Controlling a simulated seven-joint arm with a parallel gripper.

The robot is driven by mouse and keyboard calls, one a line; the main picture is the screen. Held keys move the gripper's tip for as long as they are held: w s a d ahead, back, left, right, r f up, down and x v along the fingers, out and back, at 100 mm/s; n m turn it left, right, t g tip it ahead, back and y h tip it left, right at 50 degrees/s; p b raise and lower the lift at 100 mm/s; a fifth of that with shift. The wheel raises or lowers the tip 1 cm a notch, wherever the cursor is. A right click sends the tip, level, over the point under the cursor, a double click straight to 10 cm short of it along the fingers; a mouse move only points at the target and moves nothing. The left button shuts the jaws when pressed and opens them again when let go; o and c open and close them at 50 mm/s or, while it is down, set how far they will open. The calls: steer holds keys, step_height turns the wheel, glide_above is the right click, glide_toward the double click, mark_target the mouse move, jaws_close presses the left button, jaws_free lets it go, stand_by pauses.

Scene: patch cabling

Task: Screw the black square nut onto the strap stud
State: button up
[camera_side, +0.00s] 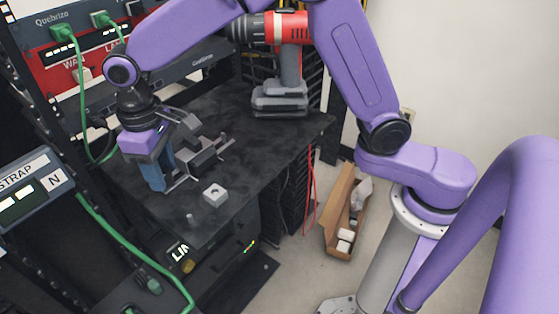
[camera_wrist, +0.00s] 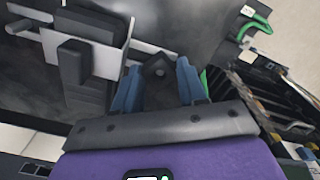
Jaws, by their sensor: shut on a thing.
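My gripper (camera_side: 156,181) is low over the dark shelf, beside a grey metal fixture, with its blue fingers pointing down. In the wrist view the blue fingers of my gripper (camera_wrist: 157,78) are closed on a black piece with a small hole, which appears to be the black square nut (camera_wrist: 160,92). In the side view the fingers hide the nut. A small grey upright stud (camera_side: 190,217) stands near the shelf's front edge, right of and nearer than my gripper. I cannot tell whether it is the strap stud. A panel labelled STRAP (camera_side: 30,190) is at left.
The grey fixture (camera_side: 200,152) lies close right of my gripper and also fills the upper left of the wrist view (camera_wrist: 90,50). A pale square block with a hole (camera_side: 215,194) sits on the shelf. A red drill (camera_side: 285,65) stands behind. Green cables (camera_side: 130,240) hang at left.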

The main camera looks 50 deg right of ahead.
steer(key=m, duration=1.2)
steer(key=m, duration=1.2)
steer(key=o, duration=0.8)
